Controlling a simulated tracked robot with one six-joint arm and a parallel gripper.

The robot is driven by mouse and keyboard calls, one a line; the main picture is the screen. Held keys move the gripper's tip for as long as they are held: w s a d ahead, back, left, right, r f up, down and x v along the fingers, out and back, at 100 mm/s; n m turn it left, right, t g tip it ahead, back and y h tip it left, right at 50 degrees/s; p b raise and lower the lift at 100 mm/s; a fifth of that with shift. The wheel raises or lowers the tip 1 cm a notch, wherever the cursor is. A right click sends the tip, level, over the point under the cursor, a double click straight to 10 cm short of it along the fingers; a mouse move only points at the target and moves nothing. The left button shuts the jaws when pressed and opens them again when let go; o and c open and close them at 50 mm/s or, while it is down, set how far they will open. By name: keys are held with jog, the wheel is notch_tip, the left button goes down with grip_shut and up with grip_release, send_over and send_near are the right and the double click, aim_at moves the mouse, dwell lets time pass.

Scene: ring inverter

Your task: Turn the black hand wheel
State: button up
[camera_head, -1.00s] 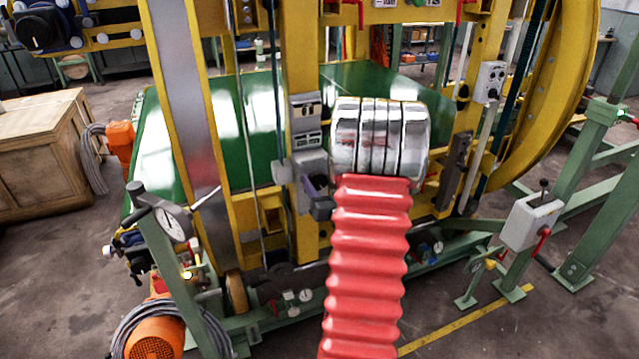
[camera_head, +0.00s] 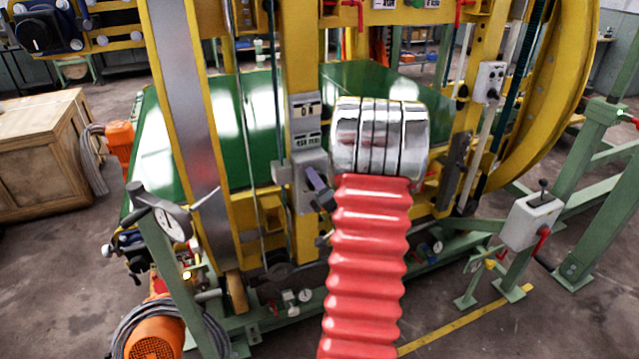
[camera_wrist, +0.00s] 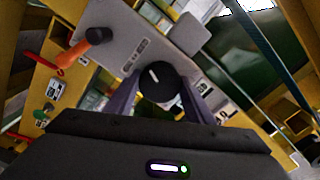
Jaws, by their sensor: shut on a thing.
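The black hand wheel (camera_wrist: 158,83) is a round black disc with a white mark, on a grey plate (camera_wrist: 122,42) in the wrist view. My gripper (camera_wrist: 158,98) has its two purple-grey fingers on either side of the wheel and is shut on it. In the head view my gripper (camera_head: 320,188) shows in part at the grey control panel (camera_head: 305,135) on the yellow upright. The wheel itself cannot be made out there, and my red and chrome arm covers the area to the right.
An orange handle with a black end (camera_wrist: 80,47) lies close to the wheel in the wrist view. The yellow frame (camera_head: 297,60), a green panel (camera_head: 245,110) and a grey switch box (camera_head: 530,220) surround the arm. A wooden crate (camera_head: 40,165) stands at left.

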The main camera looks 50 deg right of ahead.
jog(key=shift+s+d+f+m, duration=0.15)
jog(key=shift+s+f+m, duration=0.15)
jog(key=shift+m, duration=0.1)
jog(key=o, duration=1.1)
jog(key=shift+w+r, duration=0.15)
jog(key=shift+c, duration=0.2)
jog(key=v, duration=1.4)
jog(key=shift+w, duration=0.1)
